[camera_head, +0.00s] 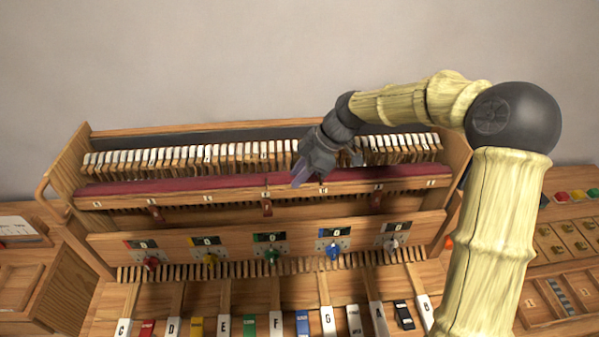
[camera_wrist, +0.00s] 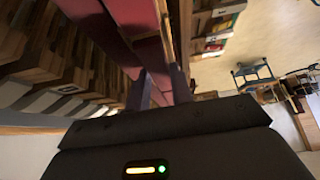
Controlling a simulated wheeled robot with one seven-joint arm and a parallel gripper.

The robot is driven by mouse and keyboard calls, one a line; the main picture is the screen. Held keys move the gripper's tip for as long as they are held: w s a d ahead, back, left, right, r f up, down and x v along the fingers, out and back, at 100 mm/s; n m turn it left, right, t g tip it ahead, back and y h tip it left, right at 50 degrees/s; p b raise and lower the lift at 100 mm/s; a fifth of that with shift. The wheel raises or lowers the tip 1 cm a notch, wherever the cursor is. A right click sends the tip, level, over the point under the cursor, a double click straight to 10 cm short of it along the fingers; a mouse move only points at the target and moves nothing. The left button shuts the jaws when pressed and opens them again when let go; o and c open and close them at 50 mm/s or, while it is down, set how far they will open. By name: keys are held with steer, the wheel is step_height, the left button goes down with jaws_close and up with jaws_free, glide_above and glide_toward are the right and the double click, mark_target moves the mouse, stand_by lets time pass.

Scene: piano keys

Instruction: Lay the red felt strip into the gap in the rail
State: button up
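Dark red felt runs along the wooden rail (camera_head: 225,191) in the head view, with a left stretch (camera_head: 180,186) and a right stretch (camera_head: 400,172). My gripper (camera_head: 300,178) is at the rail just right of its middle, its purple-grey fingers pointing down at the felt. It covers part of the rail there, so I cannot make out the gap. In the wrist view, red felt (camera_wrist: 140,15) passes above the fingers, and a red surface shows between the fingers (camera_wrist: 163,90). I cannot tell whether that is a separate strip held by my gripper or felt on the rail.
A row of white-topped hammers (camera_head: 170,158) stands behind the rail. Below it is a wooden panel (camera_head: 110,245) with several coloured knobs, then lettered keys (camera_head: 223,327). Side trays with small parts (camera_head: 565,240) stand at the right.

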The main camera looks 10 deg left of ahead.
steer(key=o, duration=0.4)
steer(key=shift+o, duration=0.2)
steer(key=b+v, duration=0.2)
steer(key=v, duration=1)
steer(key=shift+r+b, duration=0.2)
steer(key=shift+b, duration=0.2)
steer(key=shift+f, duration=0.1)
